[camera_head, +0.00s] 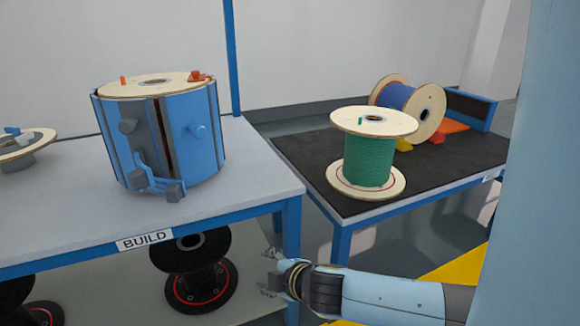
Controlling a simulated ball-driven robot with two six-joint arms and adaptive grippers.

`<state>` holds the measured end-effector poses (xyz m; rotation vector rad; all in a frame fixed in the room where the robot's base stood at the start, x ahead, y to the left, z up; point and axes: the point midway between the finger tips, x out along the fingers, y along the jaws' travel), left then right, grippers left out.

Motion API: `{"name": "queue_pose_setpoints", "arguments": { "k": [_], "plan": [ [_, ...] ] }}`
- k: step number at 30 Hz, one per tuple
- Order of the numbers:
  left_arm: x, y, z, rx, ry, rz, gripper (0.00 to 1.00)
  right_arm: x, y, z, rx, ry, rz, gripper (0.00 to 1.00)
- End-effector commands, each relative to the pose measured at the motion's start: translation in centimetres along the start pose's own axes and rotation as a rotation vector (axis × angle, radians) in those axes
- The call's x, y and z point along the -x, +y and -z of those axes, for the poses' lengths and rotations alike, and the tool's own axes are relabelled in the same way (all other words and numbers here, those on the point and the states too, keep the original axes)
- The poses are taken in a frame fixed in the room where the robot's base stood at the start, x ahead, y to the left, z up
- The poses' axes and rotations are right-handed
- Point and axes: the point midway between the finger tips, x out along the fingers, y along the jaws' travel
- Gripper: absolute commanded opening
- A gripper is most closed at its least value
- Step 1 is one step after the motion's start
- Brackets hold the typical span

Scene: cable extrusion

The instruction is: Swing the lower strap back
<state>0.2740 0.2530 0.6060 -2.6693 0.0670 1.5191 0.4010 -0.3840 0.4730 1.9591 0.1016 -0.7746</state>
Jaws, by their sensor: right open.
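A blue segmented drum (207,155) with a pale wooden disc on top stands upright on the grey BUILD table (60,215). Low on its front, beside a dark vertical gap, a curved blue strap-like piece (150,178) with grey blocks at its ends sits against the shell. I cannot tell whether it is fastened. My right gripper (269,272) is open and empty, in front of and below the table's right corner, well apart from the drum. My left gripper is not in view.
A green cable spool (368,160) stands on the black-topped table at right, with a blue spool (396,98) on its side behind it. A dark reel (190,272) sits under the BUILD table. A blue table leg (291,240) stands close to my right gripper.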

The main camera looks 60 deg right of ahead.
Motion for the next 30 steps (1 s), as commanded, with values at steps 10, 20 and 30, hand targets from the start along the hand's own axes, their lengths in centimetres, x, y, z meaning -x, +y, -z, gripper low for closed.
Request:
{"name": "queue_pose_setpoints", "arguments": {
  "k": [10,20,30],
  "plan": [
    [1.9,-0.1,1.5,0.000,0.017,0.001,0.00,1.1,-4.9,-3.3,-0.115,-0.079,0.121,0.54],
    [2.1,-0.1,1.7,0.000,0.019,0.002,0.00,1.4,-6.2,-4.1,-0.141,-0.098,0.148,0.54],
    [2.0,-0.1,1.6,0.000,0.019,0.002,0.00,1.4,-6.2,-4.0,-0.146,-0.098,0.146,0.26]
  ]
}}
